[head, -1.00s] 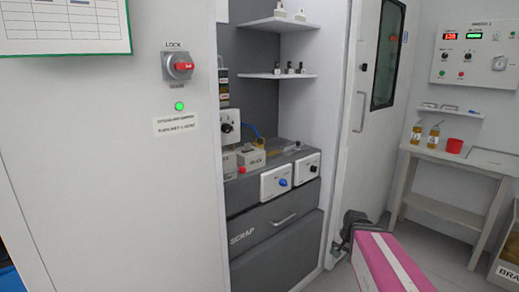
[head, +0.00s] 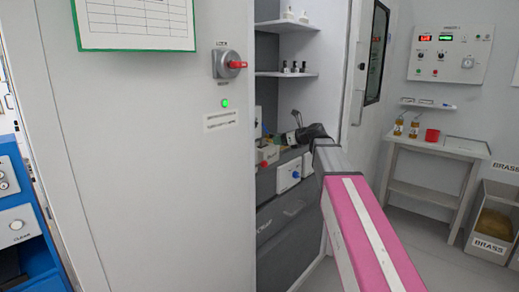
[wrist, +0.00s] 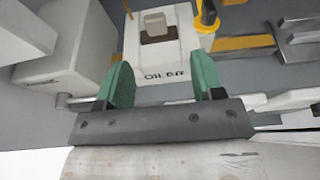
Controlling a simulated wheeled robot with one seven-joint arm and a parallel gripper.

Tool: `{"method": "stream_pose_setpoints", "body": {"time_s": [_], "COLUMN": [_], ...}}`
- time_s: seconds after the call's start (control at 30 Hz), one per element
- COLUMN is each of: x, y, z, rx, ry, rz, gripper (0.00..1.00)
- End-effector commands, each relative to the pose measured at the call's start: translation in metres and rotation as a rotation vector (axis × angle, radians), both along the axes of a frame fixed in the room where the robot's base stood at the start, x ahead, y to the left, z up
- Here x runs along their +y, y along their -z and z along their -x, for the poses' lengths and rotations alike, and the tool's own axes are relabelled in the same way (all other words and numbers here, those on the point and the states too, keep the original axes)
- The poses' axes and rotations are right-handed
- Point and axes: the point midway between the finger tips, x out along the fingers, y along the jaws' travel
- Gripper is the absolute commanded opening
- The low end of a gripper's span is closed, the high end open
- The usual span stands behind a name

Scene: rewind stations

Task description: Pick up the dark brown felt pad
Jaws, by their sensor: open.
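In the wrist view a dark brown patch (wrist: 158,37), which looks like the felt pad, shows on top of a white box (wrist: 157,59) lettered like "OILER". A beige block (wrist: 155,21) stands at its far side and covers part of it. My gripper (wrist: 163,78) is open, with its two green fingers apart and nothing between them. The box lies beyond the fingertips, roughly in line with the gap. In the head view my gripper (head: 292,136) is small and dark, reaching into the cabinet over its counter; I cannot make out the pad there.
A grey-white housing (wrist: 62,55) stands left of the fingers, a yellow-and-black post (wrist: 207,15) right of the box, and metal bars (wrist: 298,30) farther right. In the head view the cabinet's wall (head: 170,150) hides part of the counter; a shelf (head: 287,74) hangs above.

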Motion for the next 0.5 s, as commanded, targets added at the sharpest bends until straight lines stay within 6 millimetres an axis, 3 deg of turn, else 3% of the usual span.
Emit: {"method": "stream_pose_setpoints", "body": {"time_s": [0.5], "x": [0.043], "y": [0.015], "z": [-0.033], "rx": [0.004], "ry": [0.001], "rz": [-0.007], "gripper": [0.62]}}
